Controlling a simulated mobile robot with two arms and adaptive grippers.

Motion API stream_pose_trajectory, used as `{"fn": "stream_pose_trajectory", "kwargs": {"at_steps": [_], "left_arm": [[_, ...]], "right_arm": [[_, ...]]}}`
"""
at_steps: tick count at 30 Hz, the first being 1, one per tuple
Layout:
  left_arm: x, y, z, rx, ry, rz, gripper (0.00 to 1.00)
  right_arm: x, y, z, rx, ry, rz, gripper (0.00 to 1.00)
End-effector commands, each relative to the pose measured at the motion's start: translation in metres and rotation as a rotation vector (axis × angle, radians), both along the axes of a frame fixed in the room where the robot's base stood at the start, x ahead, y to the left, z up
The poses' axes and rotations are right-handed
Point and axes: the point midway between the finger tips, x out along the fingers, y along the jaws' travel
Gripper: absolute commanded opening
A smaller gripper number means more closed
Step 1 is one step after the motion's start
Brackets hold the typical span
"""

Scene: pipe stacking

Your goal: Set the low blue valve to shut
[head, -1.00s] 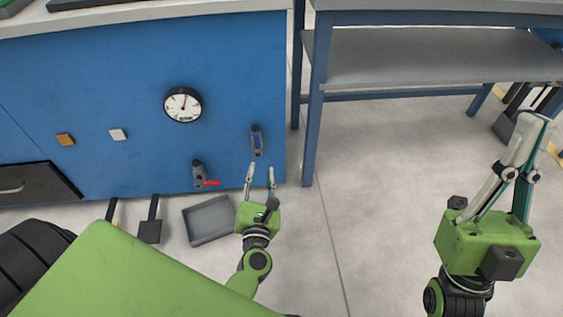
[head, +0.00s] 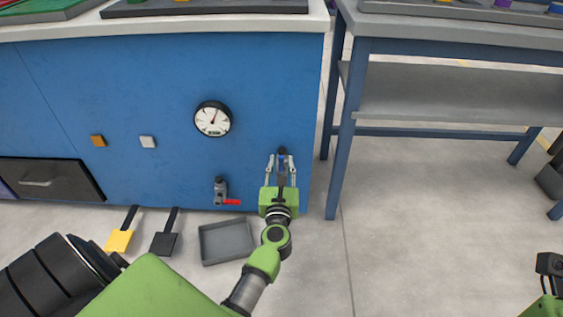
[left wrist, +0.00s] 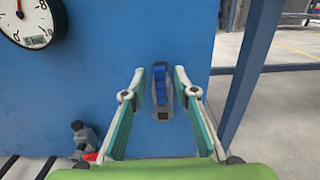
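The low blue valve (left wrist: 161,84) is on the lower right of the blue cabinet front. In the left wrist view its blue handle stands upright, in line with its grey body. In the head view the valve is partly hidden behind my left gripper (head: 281,160). My left gripper is open, with one finger on each side of the valve; in the left wrist view gaps show between the fingers (left wrist: 157,75) and the handle. I cannot tell how far the fingertips are from the panel.
A red-handled valve (head: 221,190) sits left of the blue valve, its handle pointing right. A dial gauge (head: 213,119) is above it. A grey tray (head: 206,247) and yellow (head: 119,240) and black (head: 163,244) pedals are on the floor. A table leg (head: 339,165) stands to the right.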

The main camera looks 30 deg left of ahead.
Motion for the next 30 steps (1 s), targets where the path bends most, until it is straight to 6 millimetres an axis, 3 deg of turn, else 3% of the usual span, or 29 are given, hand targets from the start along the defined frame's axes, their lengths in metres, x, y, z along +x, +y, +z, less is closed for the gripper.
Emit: {"fn": "stream_pose_trajectory", "kwargs": {"at_steps": [6, 14, 15, 18, 30], "left_arm": [[0.015, 0.009, 0.000, 0.000, 0.000, -0.001, 0.27], [0.016, 0.010, 0.000, -0.001, 0.001, -0.001, 0.27], [0.016, 0.009, 0.000, -0.001, 0.001, -0.001, 0.24], [0.016, 0.009, 0.000, -0.001, 0.001, -0.001, 0.00], [0.016, 0.015, 0.001, 0.026, 0.016, 0.000, 0.00]], "right_arm": [[-0.001, 0.000, 0.002, 0.000, -0.013, 0.000, 0.00], [0.000, 0.000, 0.002, 0.000, -0.013, 0.000, 0.00], [-0.001, 0.000, 0.002, 0.000, -0.013, 0.000, 0.00], [-0.001, 0.000, 0.002, 0.000, -0.013, 0.000, 0.00], [-0.001, 0.000, 0.005, 0.001, -0.014, 0.000, 0.00]]}}
